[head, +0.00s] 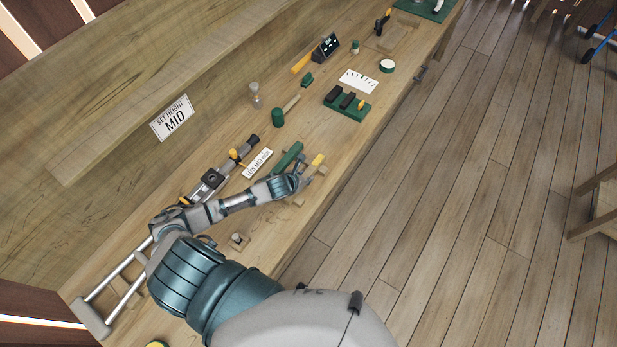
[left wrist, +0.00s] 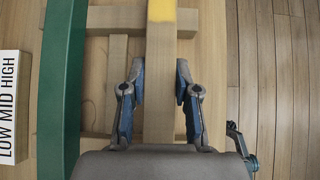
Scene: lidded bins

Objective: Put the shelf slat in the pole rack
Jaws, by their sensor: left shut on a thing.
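The shelf slat is a pale wooden bar with a yellow end (head: 318,160); it runs up the middle of the left wrist view (left wrist: 160,60). My left gripper (head: 304,178) is shut on the slat, with one blue finger on each side of it in the left wrist view (left wrist: 160,88). Pale wooden pieces lie under and beside the slat. What looks like the pole rack, with grey poles (head: 124,292) and a dark clamp (head: 211,179), stretches along the wall at left; my arm hides part of it. My right gripper is not in view.
A green bar (head: 289,157) lies left of the slat, also in the left wrist view (left wrist: 61,90). A LOW MID HIGH label (head: 257,163) lies beside the rack. A wall sign (head: 172,118) reads SET HEIGHT MID. A green block holder (head: 347,106) stands farther along the bench.

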